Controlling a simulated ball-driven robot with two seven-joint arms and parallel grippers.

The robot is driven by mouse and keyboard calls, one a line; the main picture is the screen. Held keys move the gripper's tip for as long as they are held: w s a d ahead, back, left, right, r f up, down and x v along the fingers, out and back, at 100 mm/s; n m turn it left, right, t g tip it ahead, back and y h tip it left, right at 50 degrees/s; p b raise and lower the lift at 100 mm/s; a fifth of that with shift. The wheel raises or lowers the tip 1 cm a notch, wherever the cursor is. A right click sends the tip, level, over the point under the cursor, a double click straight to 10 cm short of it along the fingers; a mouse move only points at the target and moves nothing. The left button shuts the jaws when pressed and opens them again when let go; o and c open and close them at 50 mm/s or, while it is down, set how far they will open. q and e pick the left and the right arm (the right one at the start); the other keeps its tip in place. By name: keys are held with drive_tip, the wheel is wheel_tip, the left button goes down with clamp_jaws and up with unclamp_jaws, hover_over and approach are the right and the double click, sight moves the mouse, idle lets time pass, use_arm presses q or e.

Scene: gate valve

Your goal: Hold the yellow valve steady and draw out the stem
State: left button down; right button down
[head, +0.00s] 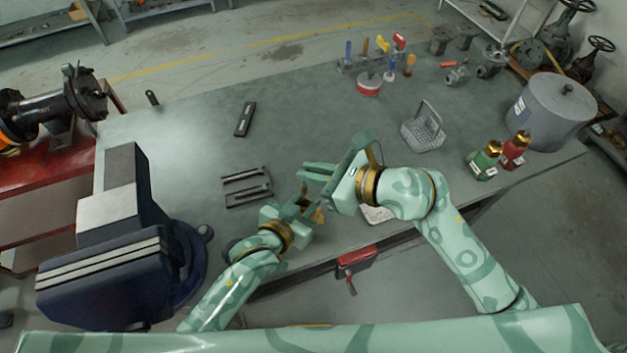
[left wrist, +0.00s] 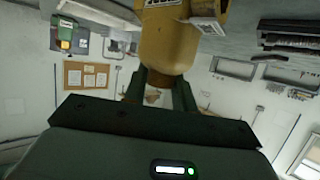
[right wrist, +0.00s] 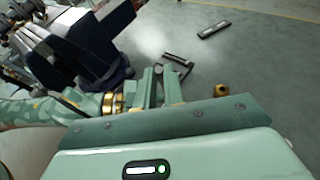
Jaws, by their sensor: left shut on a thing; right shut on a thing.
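The yellow valve (left wrist: 168,40) fills the top middle of the left wrist view. In the head view its yellow-brown body (head: 318,214) shows only in part beside my left gripper (head: 304,207). My left gripper is shut on the valve. My right gripper (head: 306,173) is just above and behind it in the head view, its fingers pointing left and shut. Its fingers also show in the right wrist view (right wrist: 162,85). The stem between them is too hidden to make out. A small round brass-coloured piece (right wrist: 222,89) shows right of these fingers; I cannot tell what it is.
A blue vise (head: 110,265) stands at the left front. A dark tray (head: 246,187) and a black block (head: 245,119) lie on the green bench (head: 195,145). A wire basket (head: 424,130), bottles (head: 485,160) and a grey pot (head: 553,110) stand at the right.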

use_arm(q)
drive_tip(key=c, duration=1.1)
unclamp_jaws()
drive_tip(key=shift+o, duration=0.2)
drive_tip(key=v, duration=1.2)
